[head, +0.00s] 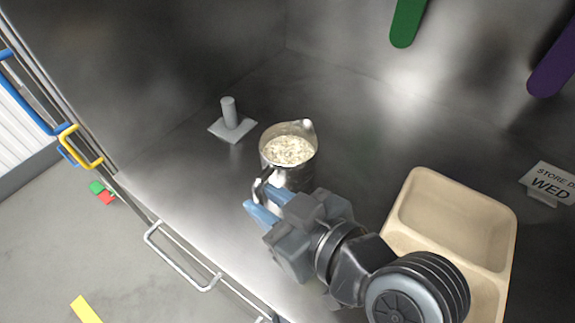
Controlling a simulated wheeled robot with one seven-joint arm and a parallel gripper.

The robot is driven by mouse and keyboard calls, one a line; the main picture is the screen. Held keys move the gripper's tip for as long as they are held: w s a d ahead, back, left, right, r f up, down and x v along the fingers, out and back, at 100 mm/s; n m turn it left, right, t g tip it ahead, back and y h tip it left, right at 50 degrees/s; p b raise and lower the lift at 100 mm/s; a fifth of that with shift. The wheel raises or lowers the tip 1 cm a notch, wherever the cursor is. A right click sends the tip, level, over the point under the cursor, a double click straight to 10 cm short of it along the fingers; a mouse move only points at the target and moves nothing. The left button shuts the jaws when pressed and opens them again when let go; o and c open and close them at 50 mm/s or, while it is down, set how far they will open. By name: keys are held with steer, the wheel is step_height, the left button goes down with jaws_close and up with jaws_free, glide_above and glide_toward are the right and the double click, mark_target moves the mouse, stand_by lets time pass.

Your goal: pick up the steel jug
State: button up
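The fingers are apart, one on each side of the handle. Whether either finger touches it is hidden by the angle.
A beige compartment tray (408,192) lies right of my arm. A grey post on a square base (232,127) stands behind left of the jug. A "WED" sign (551,182) is at the right. Green (405,25) and purple (556,68) strips show above. The worktop's front edge runs along the left.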

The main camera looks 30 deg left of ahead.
mark_target(260, 196)
steer(key=x, duration=0.2)
steer(key=p+x, duration=0.1)
steer(key=shift+w+a+r, duration=0.15)
steer(key=shift+w+a, duration=0.15)
steer(key=shift+a, duration=0.1)
steer(key=shift+w+a+f, duration=0.15)
steer(key=shift+a+f, duration=0.2)
steer(key=shift+a, duration=0.2)
jaws_close()
steer(key=shift+r, duration=0.15)
stand_by(0.5)
